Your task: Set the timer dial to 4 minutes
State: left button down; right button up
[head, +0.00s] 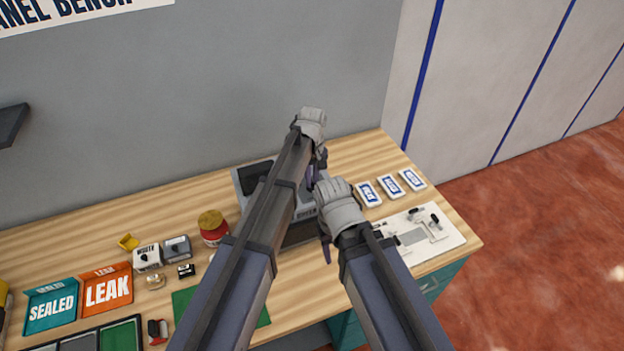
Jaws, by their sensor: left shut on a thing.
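A grey panel device (243,180) stands near the back of the bench, largely covered by my arms. My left gripper (313,178) reaches over it from above, its fingers pointing down at the device's right part. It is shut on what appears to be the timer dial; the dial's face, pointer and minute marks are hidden. My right gripper (325,248) is just in front and below, beside the device's front right side. Its fingers are mostly covered by its own wrist, so I cannot tell whether they are open or touching anything.
Three white labelled cards (390,183) lie right of the device. A white board with small fittings (428,228) lies near the bench's right end. A red jar (212,229), small grey boxes (148,257) and SEALED (52,308) and LEAK (107,290) trays are left.

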dwell(0.3)
pick_arm(q)
jog(key=c, duration=0.9)
grip_release()
jog(key=shift+r, duration=0.1)
notch_tip(320, 180, up, 8)
jog(key=p, duration=0.8)
jog(key=shift+f, duration=0.2)
